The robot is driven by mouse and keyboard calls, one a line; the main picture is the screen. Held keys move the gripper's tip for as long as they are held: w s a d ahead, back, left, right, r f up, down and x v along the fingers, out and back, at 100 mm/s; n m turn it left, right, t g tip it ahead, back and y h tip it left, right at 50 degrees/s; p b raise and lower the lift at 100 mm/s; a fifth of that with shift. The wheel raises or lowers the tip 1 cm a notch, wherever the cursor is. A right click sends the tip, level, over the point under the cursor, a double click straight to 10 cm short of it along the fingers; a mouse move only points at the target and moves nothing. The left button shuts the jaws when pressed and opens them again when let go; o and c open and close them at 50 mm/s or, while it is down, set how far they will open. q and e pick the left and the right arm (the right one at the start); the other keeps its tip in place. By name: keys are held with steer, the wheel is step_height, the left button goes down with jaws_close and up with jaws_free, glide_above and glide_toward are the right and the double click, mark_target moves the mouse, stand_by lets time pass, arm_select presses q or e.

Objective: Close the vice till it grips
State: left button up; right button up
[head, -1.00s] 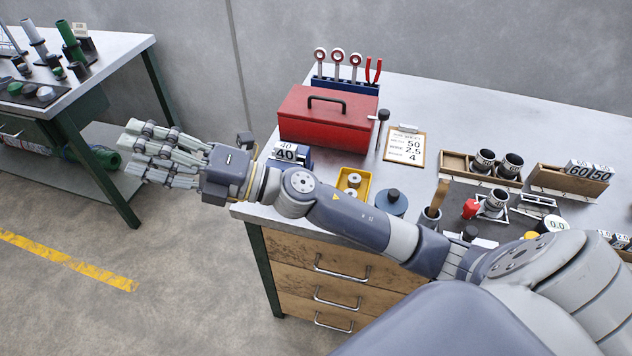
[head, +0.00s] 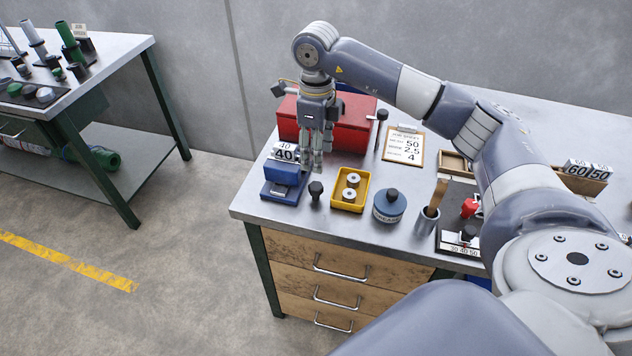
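A small blue block-like device (head: 284,176) with a flat base stands at the left front corner of the workbench, with a "40" label at its top. It looks like the vice, but its jaw gap is too small to make out. A black-knobbed piece (head: 316,190) stands just right of it; I cannot tell if they are joined. My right gripper (head: 317,165) points down above the bench, just right of and behind the blue device, in front of the red toolbox. Its fingers look straight and close together; their gap is unclear. My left gripper is not in view.
A red toolbox (head: 352,122) stands behind the gripper. A yellow tray (head: 349,190) with pale rings, a blue-grey tin (head: 389,207) and a grey cup (head: 427,222) stand to the right. A clipboard (head: 404,146) lies behind them. The bench's left edge is close.

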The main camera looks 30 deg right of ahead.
mark_target(316, 185)
step_height(316, 185, down, 10)
steer(key=shift+f+p, duration=0.25)
steer(key=shift+p, duration=0.95)
steer(key=shift+a, duration=0.1)
steer(key=c, duration=1.1)
